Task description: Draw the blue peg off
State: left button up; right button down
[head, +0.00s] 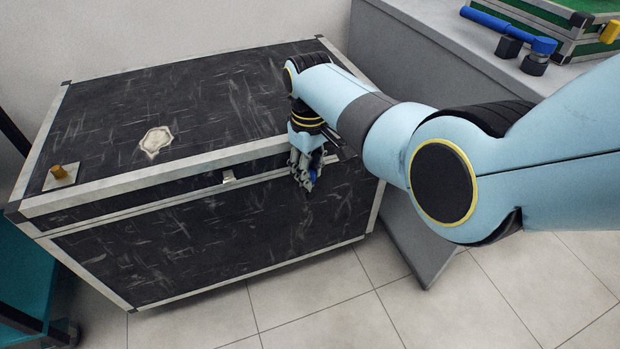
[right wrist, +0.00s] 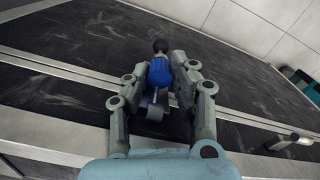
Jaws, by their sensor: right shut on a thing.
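The blue peg (right wrist: 158,73) has a dark round knob at one end and sits between the fingers of my right gripper (right wrist: 162,66). In the head view, only a bit of the peg's blue (head: 313,174) shows between the fingers of the right gripper (head: 307,178). That gripper points down at the front of a black chest (head: 215,95), near its right end. A grey metal tab (right wrist: 152,108) lies close to the peg in the right wrist view. I cannot tell whether the peg still passes through a fitting. My left gripper is not in view.
A small latch (head: 228,177) sits on the chest front, left of my gripper. An orange knob (head: 62,171) on a plate and a pale patch (head: 156,141) are on the lid. A grey cabinet (head: 430,50) at right bears a blue-handled item (head: 495,22) and a green case (head: 545,12).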

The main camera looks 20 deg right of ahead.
notch_tip(320, 180, up, 2)
jog(key=shift+r+p, duration=0.1)
jog(key=shift+p, duration=0.85)
notch_tip(320, 180, up, 3)
jog(key=p, duration=0.2)
jog(key=shift+p, duration=0.4)
jog(key=shift+r+p, duration=0.7)
jog(key=shift+p, duration=0.05)
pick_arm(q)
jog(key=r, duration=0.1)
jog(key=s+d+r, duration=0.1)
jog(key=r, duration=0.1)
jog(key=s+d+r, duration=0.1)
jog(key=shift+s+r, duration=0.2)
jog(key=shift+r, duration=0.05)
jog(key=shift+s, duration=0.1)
pick_arm(e)
jog(key=shift+f, duration=0.1)
